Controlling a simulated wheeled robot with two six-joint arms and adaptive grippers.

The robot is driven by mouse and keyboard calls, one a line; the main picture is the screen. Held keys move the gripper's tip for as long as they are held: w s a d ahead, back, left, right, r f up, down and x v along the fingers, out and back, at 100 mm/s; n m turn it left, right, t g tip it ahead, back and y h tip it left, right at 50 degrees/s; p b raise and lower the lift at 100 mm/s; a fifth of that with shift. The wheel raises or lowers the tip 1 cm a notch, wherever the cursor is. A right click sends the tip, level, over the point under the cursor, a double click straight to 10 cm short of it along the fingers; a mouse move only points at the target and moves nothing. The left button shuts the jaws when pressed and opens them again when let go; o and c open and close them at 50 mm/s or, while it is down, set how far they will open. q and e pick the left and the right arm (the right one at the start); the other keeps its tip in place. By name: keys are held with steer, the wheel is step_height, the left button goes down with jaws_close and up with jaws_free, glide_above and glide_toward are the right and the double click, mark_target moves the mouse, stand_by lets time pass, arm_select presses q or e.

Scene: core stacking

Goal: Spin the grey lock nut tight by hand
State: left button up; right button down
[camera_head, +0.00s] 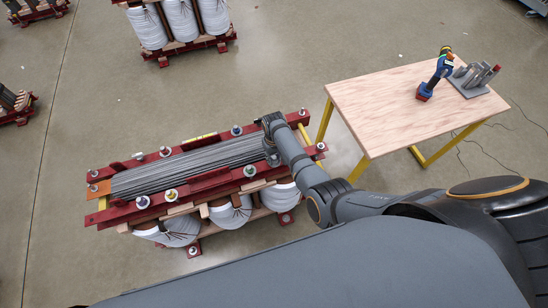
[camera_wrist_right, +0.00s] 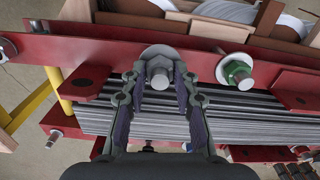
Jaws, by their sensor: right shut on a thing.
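The grey lock nut (camera_wrist_right: 159,68) sits on a stud with a pale round washer on the red clamp beam (camera_wrist_right: 110,46) of the transformer core. My right gripper (camera_wrist_right: 158,82) is shut on the nut, one finger on each side. In the head view my right gripper (camera_head: 271,152) is at the right end of the laminated core (camera_head: 190,166), and my arm hides the nut there. My left gripper is in neither view.
A green nut (camera_wrist_right: 237,72) stands on the same beam to the right. Other studs with nuts (camera_head: 143,202) line both beams. A wooden table (camera_head: 375,110) with a power drill (camera_head: 437,74) and a grey tool holder (camera_head: 470,82) stands at right.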

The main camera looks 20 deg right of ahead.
steer(key=shift+r+m+p, duration=0.1)
steer(key=shift+m+p, duration=0.2)
steer(key=shift+m, duration=0.9)
steer(key=m, duration=0.2)
steer(key=shift+m, duration=0.3)
steer(key=shift+m+p, duration=0.4)
steer(key=shift+m, duration=0.7)
steer(key=m, duration=0.2)
steer(key=shift+m, duration=0.3)
